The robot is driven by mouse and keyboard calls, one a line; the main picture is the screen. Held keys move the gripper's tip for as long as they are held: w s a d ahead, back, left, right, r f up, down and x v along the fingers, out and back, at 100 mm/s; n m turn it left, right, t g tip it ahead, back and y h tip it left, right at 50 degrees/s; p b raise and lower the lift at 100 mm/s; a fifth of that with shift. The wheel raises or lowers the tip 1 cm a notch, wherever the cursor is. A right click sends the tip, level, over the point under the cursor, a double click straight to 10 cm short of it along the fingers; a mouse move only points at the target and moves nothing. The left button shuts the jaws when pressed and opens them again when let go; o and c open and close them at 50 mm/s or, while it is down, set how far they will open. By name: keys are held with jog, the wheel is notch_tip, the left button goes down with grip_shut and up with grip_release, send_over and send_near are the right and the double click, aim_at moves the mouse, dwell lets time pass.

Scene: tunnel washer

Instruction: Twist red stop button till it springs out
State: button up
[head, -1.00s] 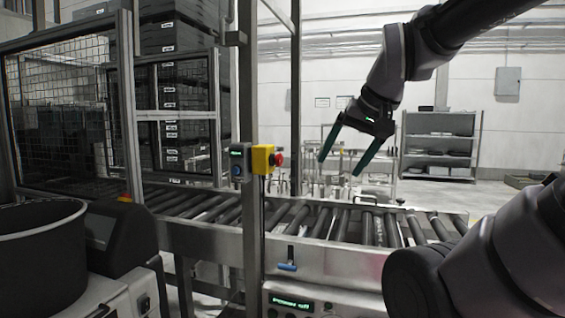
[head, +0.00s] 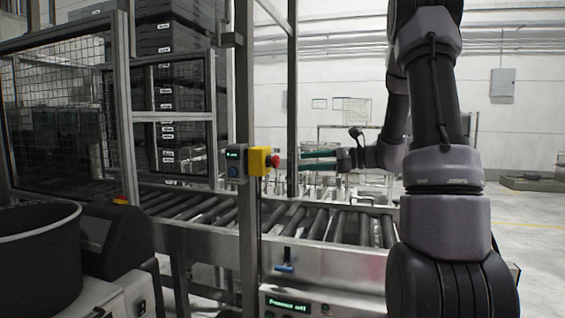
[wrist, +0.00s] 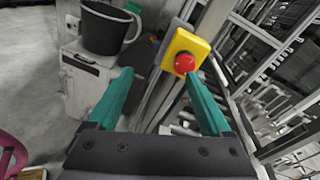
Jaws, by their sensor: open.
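The red stop button (head: 275,161) sits on the right face of a yellow box (head: 258,161) fixed to a grey post. In the wrist view the red button (wrist: 184,63) faces me on its yellow box (wrist: 178,44), close to the tip of the right finger and right of the middle of the gap. My gripper (head: 318,160) is open and empty, with green fingers pointing left toward the button in the head view. The gripper also shows in the wrist view (wrist: 158,88). A gap remains between fingertips and button in the head view.
A grey control box (head: 237,163) stands left of the yellow box. A roller conveyor (head: 310,222) runs below, with a blue-handled valve (head: 284,267) on its front. A mesh guard (head: 60,110) and a dark tub (head: 38,250) are at left.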

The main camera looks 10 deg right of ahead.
aim_at(278, 160)
jog(key=w+d+f+m+t, duration=0.1)
jog(key=w+d+m+t, duration=0.1)
jog(key=w+d, duration=0.1)
jog(key=x, duration=1)
jog(key=shift+w+a+r, duration=0.1)
jog(key=shift+w+a, duration=0.05)
jog(key=shift+a, duration=0.1)
grip_shut()
